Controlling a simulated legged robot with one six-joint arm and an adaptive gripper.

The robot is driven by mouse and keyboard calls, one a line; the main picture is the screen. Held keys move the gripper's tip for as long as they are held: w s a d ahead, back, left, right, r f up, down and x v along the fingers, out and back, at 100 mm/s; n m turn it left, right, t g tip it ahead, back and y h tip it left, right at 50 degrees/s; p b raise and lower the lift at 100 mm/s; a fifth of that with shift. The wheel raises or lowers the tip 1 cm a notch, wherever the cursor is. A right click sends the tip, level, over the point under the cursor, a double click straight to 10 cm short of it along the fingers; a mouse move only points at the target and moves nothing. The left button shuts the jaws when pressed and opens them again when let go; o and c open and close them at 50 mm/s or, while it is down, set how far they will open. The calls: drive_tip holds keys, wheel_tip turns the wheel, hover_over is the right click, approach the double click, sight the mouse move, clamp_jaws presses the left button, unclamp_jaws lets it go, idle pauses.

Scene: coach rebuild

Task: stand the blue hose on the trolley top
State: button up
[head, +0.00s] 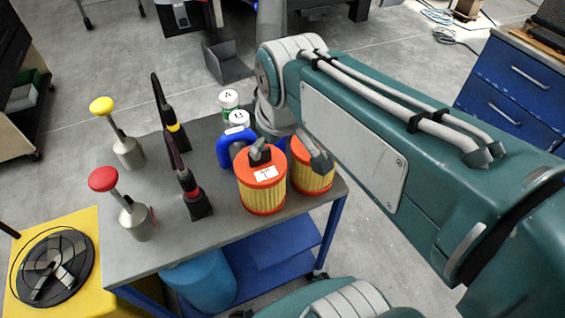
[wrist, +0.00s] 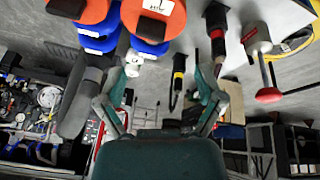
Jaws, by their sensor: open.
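The blue hose (head: 222,152), a bent tube with a white label, is behind the left orange filter (head: 262,190) in the head view. Its lower part is partly hidden, so I cannot tell whether it rests on the grey trolley top (head: 110,190). Blue parts (wrist: 150,46) show beside the orange caps there; I cannot tell which belong to the hose.
A yellow-knobbed can (head: 128,150) and a red-knobbed can (head: 135,220) stand on the left, beside two dark upright tools (head: 196,200). The front-left trolley top is partly clear.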

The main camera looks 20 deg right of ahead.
drive_tip(key=s+f+m+t, duration=0.1)
drive_tip(key=s+f+m, duration=0.1)
drive_tip(key=s+m, duration=0.2)
drive_tip(key=s, duration=0.2)
drive_tip(key=shift+s+f, duration=0.35)
drive_tip(key=shift+f, duration=0.05)
drive_tip(key=shift+c, duration=0.4)
